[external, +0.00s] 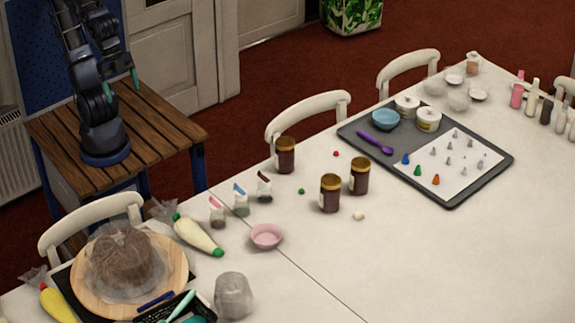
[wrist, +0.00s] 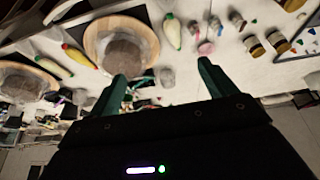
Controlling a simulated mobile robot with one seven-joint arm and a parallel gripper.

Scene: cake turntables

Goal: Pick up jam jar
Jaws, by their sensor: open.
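Three dark red jars with gold lids, which look like jam jars, stand upright on the white table in the external view: one at the back left (external: 285,157), one in front (external: 330,194) and one beside that to the right (external: 360,178). In the wrist view, tilted, jars show at the upper right (wrist: 254,46), (wrist: 278,42), and another at the top edge (wrist: 293,4). My gripper (external: 122,87) has teal fingers and is above the wooden side table, far left of the jars. In the wrist view its fingers (wrist: 162,70) are apart with nothing held between them.
A grey tray (external: 455,200) with bowls, tubs and piping tips lies right of the jars. Small packets (external: 240,205), a pink bowl (external: 266,236), piping bags and a covered cake on a wooden turntable (external: 90,297) stand left. White chairs (external: 310,115) line the table's far edge.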

